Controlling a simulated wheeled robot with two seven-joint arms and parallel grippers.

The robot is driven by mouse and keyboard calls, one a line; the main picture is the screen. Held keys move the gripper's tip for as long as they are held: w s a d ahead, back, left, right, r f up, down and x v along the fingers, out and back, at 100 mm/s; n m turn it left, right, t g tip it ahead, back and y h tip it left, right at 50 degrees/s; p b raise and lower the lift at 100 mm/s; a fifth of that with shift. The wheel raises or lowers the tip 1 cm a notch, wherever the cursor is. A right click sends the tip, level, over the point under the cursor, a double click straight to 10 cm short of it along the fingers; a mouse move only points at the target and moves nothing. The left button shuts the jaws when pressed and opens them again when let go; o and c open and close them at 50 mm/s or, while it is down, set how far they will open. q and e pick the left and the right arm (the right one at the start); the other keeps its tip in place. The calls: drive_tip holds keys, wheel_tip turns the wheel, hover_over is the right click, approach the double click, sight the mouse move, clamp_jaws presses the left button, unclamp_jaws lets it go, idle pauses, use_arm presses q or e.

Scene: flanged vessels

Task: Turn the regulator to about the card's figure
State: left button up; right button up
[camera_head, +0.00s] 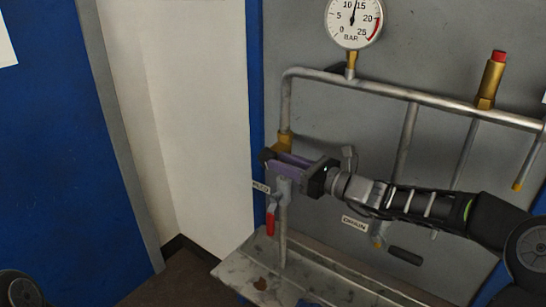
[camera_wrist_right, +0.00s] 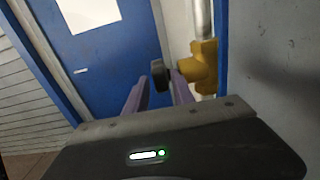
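The brass regulator (camera_head: 285,141) sits on the pipe's left leg, partly behind my right gripper. In the right wrist view its yellow brass body (camera_wrist_right: 203,68) carries a dark round knob (camera_wrist_right: 158,76) on its left side. My right gripper (camera_head: 275,162) has its purple fingers apart, with the knob at or between the tips; I cannot tell whether they press on it. The round gauge (camera_head: 353,22) is marked BAR, and its needle points nearly straight up, between 10 and 15. No card figure is readable. My left gripper is out of view.
A red-handled valve (camera_head: 271,218) hangs just below my right gripper. A DRAIN label (camera_head: 354,223) and a dark-handled valve (camera_head: 405,256) are below my right forearm. A red-capped brass fitting (camera_head: 492,78) stands on the pipe at right. A stained metal tray (camera_head: 330,284) lies below.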

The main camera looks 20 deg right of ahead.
drive_tip(key=x, duration=0.3)
drive_tip(key=shift+w+a, duration=0.1)
drive_tip(key=shift+c, duration=0.3)
clamp_jaws()
